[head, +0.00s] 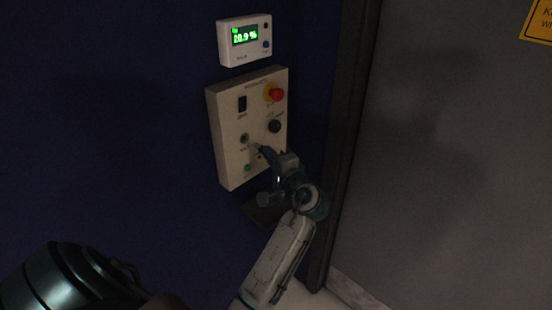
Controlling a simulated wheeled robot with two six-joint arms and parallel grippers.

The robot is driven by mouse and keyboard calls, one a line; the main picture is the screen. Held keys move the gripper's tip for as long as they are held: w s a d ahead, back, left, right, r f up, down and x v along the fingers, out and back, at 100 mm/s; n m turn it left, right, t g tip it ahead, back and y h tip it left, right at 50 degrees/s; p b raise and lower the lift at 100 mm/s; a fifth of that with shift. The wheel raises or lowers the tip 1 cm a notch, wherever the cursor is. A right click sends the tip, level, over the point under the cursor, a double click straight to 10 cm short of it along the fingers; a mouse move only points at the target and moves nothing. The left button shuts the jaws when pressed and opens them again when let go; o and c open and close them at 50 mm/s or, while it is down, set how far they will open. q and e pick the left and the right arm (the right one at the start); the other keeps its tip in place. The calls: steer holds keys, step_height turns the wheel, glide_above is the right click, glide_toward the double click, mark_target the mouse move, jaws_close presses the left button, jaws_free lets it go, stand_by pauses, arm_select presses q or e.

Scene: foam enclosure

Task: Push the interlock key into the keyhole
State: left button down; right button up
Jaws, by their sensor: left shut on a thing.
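A beige control panel (226,126) is fixed to the dark blue wall. A round metal keyhole (244,138) sits on the panel's lower left half. My left gripper (264,152) reaches up from below, with its fingertips just to the lower right of the keyhole and close to the panel face. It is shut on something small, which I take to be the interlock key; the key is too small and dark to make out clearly. I cannot tell whether it touches the keyhole. My right gripper is not in view.
The panel also carries a red emergency button (276,95), a black switch (242,104), a dark knob (274,126) and a green light (248,168). A white display box (231,57) hangs above. A grey door (440,150) stands right.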

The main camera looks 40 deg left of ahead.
arm_select(q)
steer(key=shift+w+a, duration=0.15)
steer(key=shift+a, duration=0.7)
steer(key=shift+w+a, duration=0.1)
steer(key=shift+a, duration=0.75)
steer(key=shift+p, duration=0.55)
steer(key=shift+w+a, duration=0.15)
steer(key=shift+a, duration=1.55)
steer(key=c, duration=1.5)
jaws_free()
steer(key=shift+o, duration=0.2)
